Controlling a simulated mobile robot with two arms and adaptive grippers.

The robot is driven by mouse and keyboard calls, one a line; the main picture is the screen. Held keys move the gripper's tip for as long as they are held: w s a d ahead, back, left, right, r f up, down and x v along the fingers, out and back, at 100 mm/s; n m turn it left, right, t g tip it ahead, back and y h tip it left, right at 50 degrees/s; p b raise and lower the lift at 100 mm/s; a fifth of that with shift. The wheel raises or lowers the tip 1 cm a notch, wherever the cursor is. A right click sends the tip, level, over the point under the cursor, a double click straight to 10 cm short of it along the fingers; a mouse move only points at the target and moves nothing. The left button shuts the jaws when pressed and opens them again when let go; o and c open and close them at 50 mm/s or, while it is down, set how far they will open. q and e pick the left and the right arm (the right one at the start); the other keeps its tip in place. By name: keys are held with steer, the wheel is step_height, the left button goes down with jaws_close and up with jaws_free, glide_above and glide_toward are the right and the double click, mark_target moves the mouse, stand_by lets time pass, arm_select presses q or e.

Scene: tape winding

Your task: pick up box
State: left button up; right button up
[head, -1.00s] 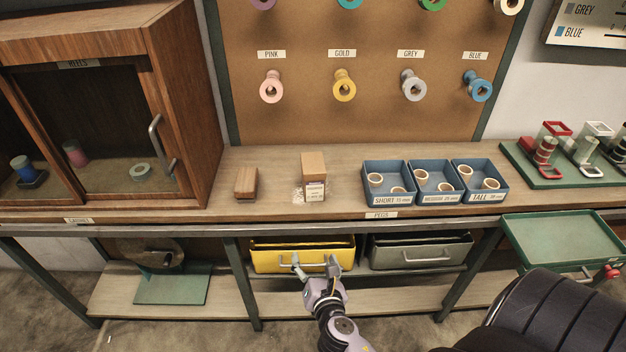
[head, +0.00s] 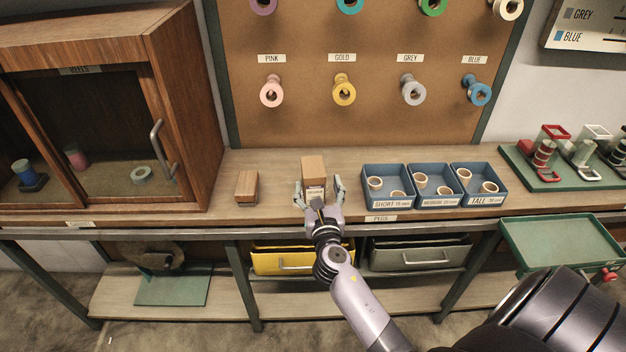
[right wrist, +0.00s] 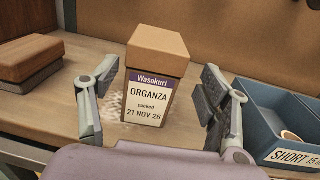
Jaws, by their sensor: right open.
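A small cardboard box (head: 313,169) stands upright on the wooden bench in the head view. In the right wrist view the box (right wrist: 157,75) shows a label reading "Wasokuri ORGANZA packed 21 NOV 26". My right gripper (head: 320,190) is open, with one finger to each side of the box's front. In the right wrist view the gripper (right wrist: 160,105) has gaps between its fingers and the box, so it does not hold it. My left gripper is not in view.
A brown wooden block (head: 246,187) lies left of the box. Blue peg trays (head: 388,202) stand close on the right. A wooden cabinet (head: 190,110) is at the left. A yellow drawer (head: 275,262) hangs below the bench.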

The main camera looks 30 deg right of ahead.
mark_target(313, 173)
steer(key=x, duration=0.5)
steer(key=shift+w+a+r, duration=0.1)
steer(key=shift+w+a, duration=0.05)
steer(key=shift+a, duration=0.2)
steer(key=shift+w+d, duration=0.15)
steer(key=shift+w, duration=0.05)
steer(key=shift+c, duration=0.3)
steer(key=c, duration=1.3)
steer(key=shift+r, duration=0.15)
